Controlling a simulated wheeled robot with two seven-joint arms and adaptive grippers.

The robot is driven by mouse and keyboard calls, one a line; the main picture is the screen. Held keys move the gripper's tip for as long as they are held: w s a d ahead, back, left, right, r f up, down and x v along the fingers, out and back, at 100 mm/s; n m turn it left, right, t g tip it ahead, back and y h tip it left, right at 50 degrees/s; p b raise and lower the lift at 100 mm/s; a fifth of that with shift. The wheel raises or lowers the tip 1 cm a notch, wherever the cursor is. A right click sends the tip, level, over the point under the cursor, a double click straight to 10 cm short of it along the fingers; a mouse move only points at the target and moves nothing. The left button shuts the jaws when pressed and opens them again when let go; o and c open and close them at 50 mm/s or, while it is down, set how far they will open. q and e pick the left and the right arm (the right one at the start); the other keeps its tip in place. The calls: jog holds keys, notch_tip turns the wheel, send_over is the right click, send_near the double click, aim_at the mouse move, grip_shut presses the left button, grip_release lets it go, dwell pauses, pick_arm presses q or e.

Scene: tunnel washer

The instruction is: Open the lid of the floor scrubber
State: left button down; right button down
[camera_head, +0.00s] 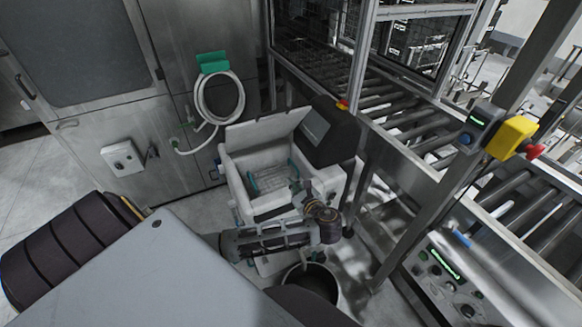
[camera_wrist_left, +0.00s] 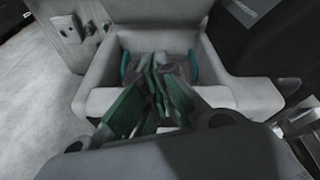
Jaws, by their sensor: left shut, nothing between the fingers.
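The floor scrubber (camera_head: 242,187) is a white machine with a dark control head, standing in the middle of the head view. Its white lid (camera_head: 265,130) is raised and tilts back. The open tank below shows a basket with teal handles (camera_head: 270,180). My left gripper (camera_head: 300,187) is at the front right of the open tank, apart from the raised lid. In the left wrist view, its green fingers (camera_wrist_left: 154,68) are shut and empty, pointing over the open tank (camera_wrist_left: 112,70). My right gripper is not in view.
A roller conveyor (camera_head: 400,120) with a metal frame runs along the right. A control panel (camera_head: 450,275) stands front right. A round bucket (camera_head: 330,275) is on the floor in front of the scrubber. A coiled hose (camera_head: 220,97) hangs on the steel wall behind. Floor at left is clear.

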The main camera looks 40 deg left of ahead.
pick_arm(q)
jog(key=w+a+r+m+t+y, duration=0.1)
jog(key=w+a+r+m+y, duration=0.2)
jog(key=r, duration=0.1)
jog(key=shift+a+r, duration=0.2)
jog(key=shift+r, duration=0.2)
jog(key=shift+a, duration=0.1)
jog(key=b, duration=0.8)
send_near(265, 131)
jog(key=shift+w+a+f, duration=0.75)
jog(key=shift+w+f, duration=0.35)
jog(key=shift+f, duration=0.05)
jog(key=shift+w+a+r, duration=0.1)
jog(key=shift+w+a, duration=0.15)
jog(key=shift+a, duration=0.2)
